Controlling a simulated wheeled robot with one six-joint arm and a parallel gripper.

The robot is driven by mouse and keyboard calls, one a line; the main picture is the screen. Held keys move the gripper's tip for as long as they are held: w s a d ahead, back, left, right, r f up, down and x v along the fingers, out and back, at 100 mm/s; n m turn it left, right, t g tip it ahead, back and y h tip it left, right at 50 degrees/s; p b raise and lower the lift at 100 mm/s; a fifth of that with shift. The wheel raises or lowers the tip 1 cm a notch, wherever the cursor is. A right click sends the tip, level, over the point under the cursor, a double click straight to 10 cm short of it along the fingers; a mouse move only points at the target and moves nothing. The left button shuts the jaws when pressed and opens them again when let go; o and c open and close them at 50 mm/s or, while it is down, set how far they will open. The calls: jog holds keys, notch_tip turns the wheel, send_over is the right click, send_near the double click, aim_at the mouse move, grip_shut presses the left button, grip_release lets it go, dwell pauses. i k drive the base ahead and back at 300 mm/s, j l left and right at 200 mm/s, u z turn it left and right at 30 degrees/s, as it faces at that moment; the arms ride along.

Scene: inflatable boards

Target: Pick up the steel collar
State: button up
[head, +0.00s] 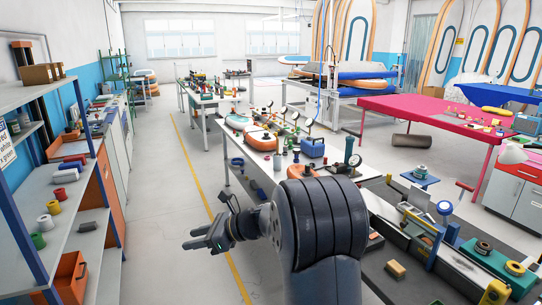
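I cannot pick out a steel collar for certain. A dark ring (484,247) and a yellow ring (515,268) lie on a green case (498,262) at the lower right. Their material is too small to tell. My gripper (187,239) is at the left end of my arm, over the aisle floor, pointing left. Its two fingers look apart, with nothing between them. It is well away from the benches' tops and from the rings. My arm hides part of the nearest bench.
A shelf unit (67,190) with rolls and an orange bin stands at the left. A long white bench (290,156) with gauges and small parts runs behind my arm. A pink table (430,108) is at the right. The aisle with a yellow line (209,209) is clear.

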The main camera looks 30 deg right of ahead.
aim_at(420, 169)
jog(key=i+z, duration=0.2)
jog(key=i, duration=0.3)
jog(key=i+j+z, duration=0.2)
jog(key=i, duration=0.25)
jog(key=i+j+z, duration=0.2)
jog(key=i, duration=0.3)
jog(key=i+z, duration=0.2)
jog(key=z, duration=0.25)
jog(key=i+z, duration=0.2)
jog(key=z, duration=0.25)
jog(key=i+j+z, duration=0.15)
jog(key=z, duration=0.3)
jog(key=i+j+z, duration=0.15)
jog(key=z, duration=0.3)
jog(key=i+j+z, duration=0.2)
jog(key=z, duration=0.25)
jog(key=i+j+z, duration=0.25)
jog(key=z, duration=0.25)
jog(key=i+j+z, duration=0.2)
jog(key=j+z, duration=0.25)
